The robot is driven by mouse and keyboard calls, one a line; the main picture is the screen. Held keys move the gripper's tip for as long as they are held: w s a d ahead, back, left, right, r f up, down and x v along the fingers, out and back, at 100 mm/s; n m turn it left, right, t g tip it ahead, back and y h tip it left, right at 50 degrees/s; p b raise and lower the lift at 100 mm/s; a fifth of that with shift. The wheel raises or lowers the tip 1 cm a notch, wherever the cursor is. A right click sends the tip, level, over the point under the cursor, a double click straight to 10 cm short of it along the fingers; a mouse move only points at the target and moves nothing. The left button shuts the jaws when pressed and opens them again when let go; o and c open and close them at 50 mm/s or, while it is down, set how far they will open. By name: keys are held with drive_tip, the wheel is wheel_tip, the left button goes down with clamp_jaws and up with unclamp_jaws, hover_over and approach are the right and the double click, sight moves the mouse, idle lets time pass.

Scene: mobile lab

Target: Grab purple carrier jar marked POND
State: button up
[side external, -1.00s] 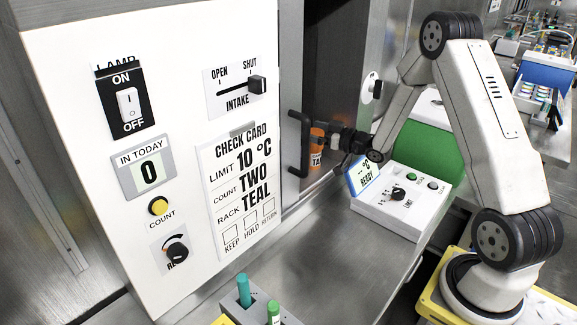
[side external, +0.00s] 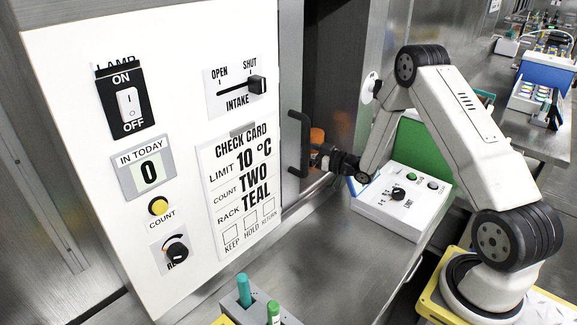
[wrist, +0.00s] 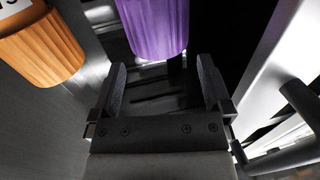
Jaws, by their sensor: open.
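The purple jar (wrist: 155,22) shows in the wrist view at the top middle, with ribbed sides and its upper part cut off by the frame. No marking on it is readable. My gripper (wrist: 160,62) is open, with one finger on either side of the line to the jar. The jar's near end is about level with the fingertips, with gaps at both sides, and no contact shows. In the side external view my gripper (side external: 320,158) reaches into the cabinet opening, and the purple jar is hidden there.
An orange ribbed jar (wrist: 40,47) stands left of the purple one; its top also shows in the side view (side external: 317,135). A dark door handle (side external: 297,145) is close left of my gripper. A white control box (side external: 400,200) stands right on the metal counter.

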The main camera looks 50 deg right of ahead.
drive_tip(key=shift+w+a, duration=0.15)
drive_tip(key=shift+w, duration=0.8)
drive_tip(key=shift+w+a, duration=0.2)
drive_tip(key=shift+w, duration=0.7)
drive_tip(key=shift+w+a, duration=0.15)
drive_tip(key=shift+w, duration=0.8)
clamp_jaws()
